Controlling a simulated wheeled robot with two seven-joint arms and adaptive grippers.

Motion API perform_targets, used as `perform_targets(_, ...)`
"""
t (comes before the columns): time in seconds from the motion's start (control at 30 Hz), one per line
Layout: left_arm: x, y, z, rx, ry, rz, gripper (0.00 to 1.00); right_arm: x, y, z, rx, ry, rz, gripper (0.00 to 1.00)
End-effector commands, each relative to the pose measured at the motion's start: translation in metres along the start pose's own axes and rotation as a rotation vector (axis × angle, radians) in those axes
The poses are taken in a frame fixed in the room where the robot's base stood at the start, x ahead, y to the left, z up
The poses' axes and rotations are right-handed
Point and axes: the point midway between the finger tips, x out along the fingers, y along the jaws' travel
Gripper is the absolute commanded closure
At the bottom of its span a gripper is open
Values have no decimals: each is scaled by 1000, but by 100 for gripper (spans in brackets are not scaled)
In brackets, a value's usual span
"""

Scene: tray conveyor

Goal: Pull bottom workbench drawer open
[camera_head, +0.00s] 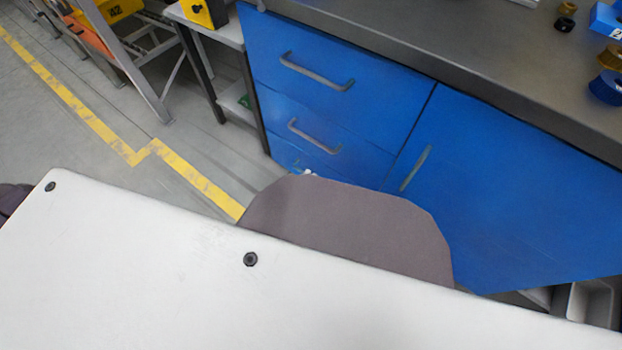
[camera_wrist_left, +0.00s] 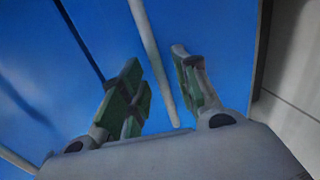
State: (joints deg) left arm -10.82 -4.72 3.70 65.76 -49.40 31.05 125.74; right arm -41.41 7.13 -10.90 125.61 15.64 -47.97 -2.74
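The blue workbench front has stacked drawers at left in the head view. The upper drawer handle (camera_head: 316,72) and the one below it (camera_head: 314,136) are clear of any gripper. The bottom drawer (camera_head: 290,157) shows only as a strip; the rest is hidden behind my body. In the left wrist view, a long grey handle (camera_wrist_left: 152,58) runs between the two green-padded fingers of my left gripper (camera_wrist_left: 160,92). The fingers are apart, with a gap on each side of the bar. In the head view this gripper is almost wholly hidden. My right gripper is not in view.
A blue cupboard door with a handle (camera_head: 415,168) is right of the drawers. The grey worktop (camera_head: 440,55) overhangs them and holds small parts. A grey shelf table (camera_head: 215,30) stands at left. The floor with yellow line (camera_head: 195,178) is clear.

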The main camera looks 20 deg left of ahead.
Motion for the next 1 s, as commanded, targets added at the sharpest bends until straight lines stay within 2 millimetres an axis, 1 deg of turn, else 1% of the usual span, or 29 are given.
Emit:
perform_targets(0.1,10,-1,0,0,0,0,69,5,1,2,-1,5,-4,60)
perform_targets(0.3,20,0,0,0,0,0,69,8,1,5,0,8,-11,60)
perform_targets(0.7,22,0,0,0,0,0,69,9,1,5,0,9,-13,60)
perform_targets(0.93,22,0,0,0,0,0,98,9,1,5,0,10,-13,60)
perform_targets(1.0,22,0,0,0,0,0,100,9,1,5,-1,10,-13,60)
